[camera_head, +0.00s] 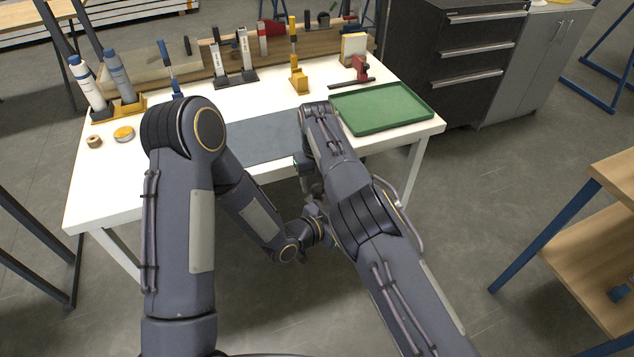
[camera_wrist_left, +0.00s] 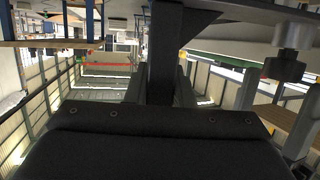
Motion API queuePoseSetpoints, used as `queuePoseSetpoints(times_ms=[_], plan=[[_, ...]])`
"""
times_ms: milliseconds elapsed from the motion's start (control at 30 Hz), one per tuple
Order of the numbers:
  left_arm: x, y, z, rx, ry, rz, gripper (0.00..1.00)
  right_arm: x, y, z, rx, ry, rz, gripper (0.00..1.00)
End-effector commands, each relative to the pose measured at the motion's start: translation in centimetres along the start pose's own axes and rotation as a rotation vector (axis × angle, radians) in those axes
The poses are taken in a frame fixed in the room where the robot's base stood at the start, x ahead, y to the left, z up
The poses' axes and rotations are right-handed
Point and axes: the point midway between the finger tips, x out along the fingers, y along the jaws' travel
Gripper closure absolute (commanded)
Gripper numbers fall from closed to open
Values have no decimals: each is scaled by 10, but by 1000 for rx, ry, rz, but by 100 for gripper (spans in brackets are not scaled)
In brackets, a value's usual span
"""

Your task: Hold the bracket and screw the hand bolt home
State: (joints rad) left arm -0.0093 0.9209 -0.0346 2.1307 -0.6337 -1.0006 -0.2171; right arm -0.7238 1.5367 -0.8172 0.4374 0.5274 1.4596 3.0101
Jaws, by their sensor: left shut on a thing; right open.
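In the left wrist view, my left gripper (camera_wrist_left: 159,84) is shut on a dark upright bar, which looks like part of the bracket (camera_wrist_left: 163,40). A dark flat piece of it runs out to the upper right. The hand bolt, a black round knob (camera_wrist_left: 284,69) with a grey shank, hangs at the upper right below this piece. How deep it sits cannot be told. In the head view, my right gripper (camera_head: 309,187) points down in front of the table's near edge, close to my left wrist. It is open. Its fingertips and the bracket are hard to make out there.
The white table (camera_head: 105,185) carries a grey mat (camera_head: 262,140), a green tray (camera_head: 385,108), bottles (camera_head: 90,85), a yellow clamp (camera_head: 298,78) and a red tool (camera_head: 360,70). Dark drawers (camera_head: 470,60) stand behind right. A wooden shelf unit (camera_head: 590,250) stands at right. Open floor lies between.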

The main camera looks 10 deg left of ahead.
Motion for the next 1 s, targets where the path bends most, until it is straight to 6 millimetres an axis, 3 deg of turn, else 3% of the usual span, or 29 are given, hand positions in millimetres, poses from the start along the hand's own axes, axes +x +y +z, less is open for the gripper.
queuePoseSetpoints(times_ms=[233, 667, 767, 933, 1000], plan=[[0, 0, -2, 2, 4, 0, 100, -32, 0, 0, -1, -4, -2, 46], [0, 0, -2, 2, 4, 0, 100, -34, -4, 0, -7, 1, -3, 50], [0, 0, -2, 2, 4, 0, 100, -27, -21, -2, -33, 8, -15, 50], [0, 0, -2, 2, 4, 0, 100, -4, -77, -13, -171, 42, -54, 50], [0, 0, -2, 2, 4, 0, 100, 1, -74, -15, -375, 62, -41, 50]])
